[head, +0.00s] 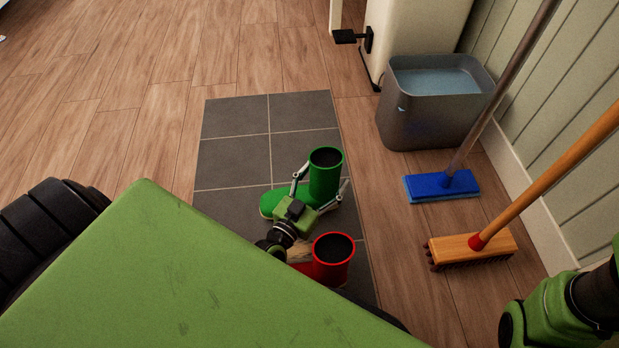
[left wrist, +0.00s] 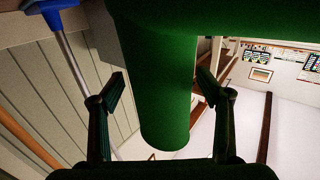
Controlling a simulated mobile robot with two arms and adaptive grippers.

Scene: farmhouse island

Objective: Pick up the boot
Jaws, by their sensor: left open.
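A green boot (head: 325,178) stands upright on the grey tiles, its toe pointing left. My left gripper (head: 322,180) is open, with one finger on each side of the boot's shaft. In the left wrist view the green shaft (left wrist: 160,90) fills the middle between the open fingers (left wrist: 160,92), with a narrow gap at each side. A red boot (head: 333,250) stands nearer to me, partly hidden by my left arm and my green body. My right gripper is not in view; only part of my right arm shows at the lower right.
A grey bucket of water (head: 425,112) stands beyond, to the right. A blue mop (head: 440,187) and a wooden broom (head: 470,249) lean along the right wall. The tile mat (head: 235,125) beyond the boots and the wooden floor to the left are clear.

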